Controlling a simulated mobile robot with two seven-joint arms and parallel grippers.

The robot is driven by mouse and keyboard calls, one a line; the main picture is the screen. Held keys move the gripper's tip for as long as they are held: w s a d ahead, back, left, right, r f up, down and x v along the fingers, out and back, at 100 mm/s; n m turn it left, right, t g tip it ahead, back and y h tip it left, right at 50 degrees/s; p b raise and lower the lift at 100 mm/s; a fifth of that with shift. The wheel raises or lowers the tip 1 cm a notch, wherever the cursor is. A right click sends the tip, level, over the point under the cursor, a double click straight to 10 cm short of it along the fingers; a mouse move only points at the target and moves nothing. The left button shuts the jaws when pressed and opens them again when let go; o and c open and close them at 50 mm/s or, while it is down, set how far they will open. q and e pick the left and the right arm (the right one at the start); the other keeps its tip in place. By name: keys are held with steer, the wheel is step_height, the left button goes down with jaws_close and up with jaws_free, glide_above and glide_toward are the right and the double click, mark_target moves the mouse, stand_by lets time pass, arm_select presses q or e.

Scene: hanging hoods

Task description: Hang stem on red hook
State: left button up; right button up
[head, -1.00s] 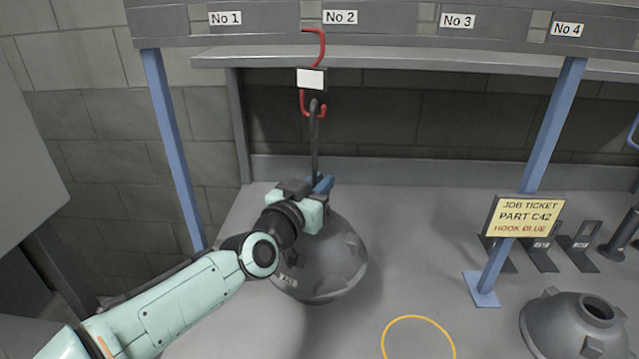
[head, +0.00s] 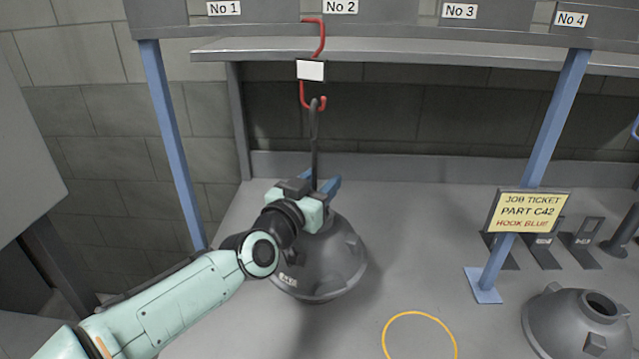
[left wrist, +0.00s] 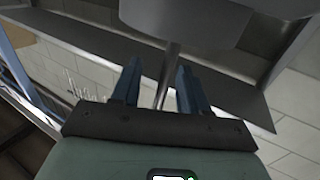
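The red hook (head: 323,38) hangs from the rail under No 2, with a blank white tag (head: 311,71) midway. The stem (head: 314,150) is a dark upright rod rising from a grey hood (head: 325,265). Its top end meets the lower curl of the red hook; whether the curl passes through it is too small to tell. My left gripper (head: 322,184) is open, its blue fingers on either side of the stem above the hood. In the left wrist view the stem (left wrist: 169,75) stands between the spread fingers (left wrist: 158,85), with gaps at both sides. My right gripper is not in view.
A job ticket (head: 527,211) reading "PART C42, HOOK BLUE" is on the right blue post (head: 532,170). Another grey hood (head: 577,325) and several dark stands are at the right. A yellow ring (head: 420,314) marks clear bench at front centre.

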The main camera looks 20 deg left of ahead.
arm_select(q)
steer(key=shift+w+f, duration=0.1)
steer(key=shift+f, duration=0.4)
steer(key=s+a, duration=0.2)
steer(key=s, duration=1.1)
steer(key=shift+s+r, duration=0.2)
steer(key=shift+r, duration=0.2)
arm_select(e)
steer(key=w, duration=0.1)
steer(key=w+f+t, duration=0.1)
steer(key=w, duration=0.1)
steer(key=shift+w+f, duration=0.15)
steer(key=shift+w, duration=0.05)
